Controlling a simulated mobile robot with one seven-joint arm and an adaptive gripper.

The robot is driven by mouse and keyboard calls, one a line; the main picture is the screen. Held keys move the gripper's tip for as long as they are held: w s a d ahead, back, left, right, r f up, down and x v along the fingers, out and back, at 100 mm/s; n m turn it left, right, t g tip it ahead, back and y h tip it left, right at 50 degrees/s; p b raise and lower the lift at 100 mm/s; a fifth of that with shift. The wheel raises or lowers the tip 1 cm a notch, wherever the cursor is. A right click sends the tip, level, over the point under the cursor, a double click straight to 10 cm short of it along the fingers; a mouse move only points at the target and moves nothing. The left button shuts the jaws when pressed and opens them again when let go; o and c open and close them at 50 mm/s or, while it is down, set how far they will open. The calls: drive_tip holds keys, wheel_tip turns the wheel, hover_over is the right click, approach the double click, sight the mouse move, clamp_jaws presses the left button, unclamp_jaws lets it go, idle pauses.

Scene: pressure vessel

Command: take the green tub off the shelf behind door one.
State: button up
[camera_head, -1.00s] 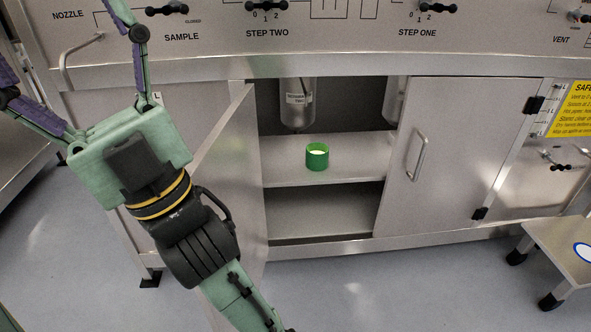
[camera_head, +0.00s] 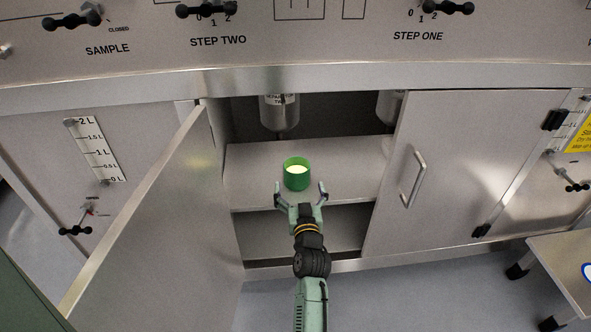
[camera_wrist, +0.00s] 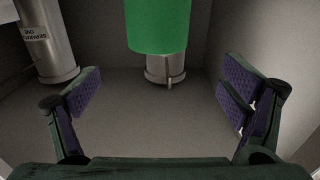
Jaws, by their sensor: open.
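The green tub (camera_head: 296,178) stands upright on the upper shelf (camera_head: 345,160) inside the open cabinet, with something pale inside its open top. My gripper (camera_head: 301,190) is open and empty at the shelf's front, just in front of the tub in the head view. In the wrist view the tub (camera_wrist: 158,27) shows at the top middle, ahead of and between the spread fingers (camera_wrist: 160,95), apart from both. The door (camera_head: 145,215) on the left stands swung open.
A metal cylinder with a label (camera_head: 279,112) hangs above the shelf at the back left, and another (camera_head: 389,106) hangs to the right. The closed door (camera_head: 455,165) bounds the opening on the right. A small metal step (camera_head: 570,265) stands on the floor at lower right.

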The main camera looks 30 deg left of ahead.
sight(295, 158)
drive_tip(key=p+x, duration=0.2)
drive_tip(key=x, duration=0.3)
drive_tip(key=p+x, duration=0.2)
drive_tip(key=x, duration=0.3)
drive_tip(key=shift+w+a+f, duration=0.1)
drive_tip(key=shift+w+f, duration=0.15)
drive_tip(key=shift+w, duration=0.05)
drive_tip(key=shift+c, duration=0.6)
drive_tip(key=c, duration=1.8)
drive_tip(key=shift+r, duration=0.15)
drive_tip(key=shift+c, duration=0.4)
